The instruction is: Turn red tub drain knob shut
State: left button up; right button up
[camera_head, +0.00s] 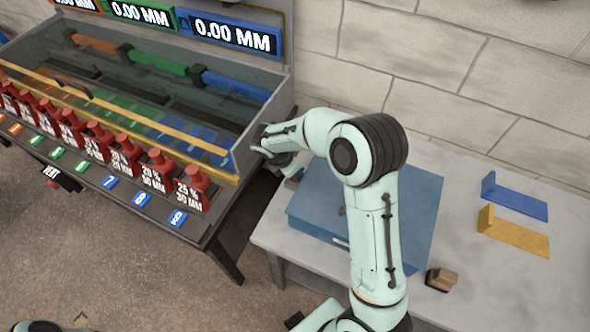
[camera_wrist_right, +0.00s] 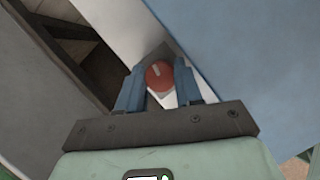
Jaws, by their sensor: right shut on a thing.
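The red drain knob (camera_wrist_right: 159,75) shows in the right wrist view as a round red cap with a pale mark, on a small grey plate. My right gripper (camera_wrist_right: 160,80) has its two blue fingers on either side of the knob and is shut on it. In the head view my right arm reaches left to the right end of the glass-walled tub (camera_head: 245,160), where the wrist hides most of the knob area. My left gripper is not in view.
Several red bottles (camera_head: 125,155) line the tub's front shelf. A blue case (camera_head: 415,200) lies on the grey table (camera_head: 480,285) under my right arm. A brown block (camera_head: 441,279), a blue bracket (camera_head: 515,200) and a yellow bracket (camera_head: 512,232) lie right of it. Displays above the tub read 0.00 MM.

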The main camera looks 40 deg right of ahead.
dwell(0.5)
jog(key=o, duration=1)
jog(key=shift+o, duration=0.2)
jog(key=shift+s, duration=0.1)
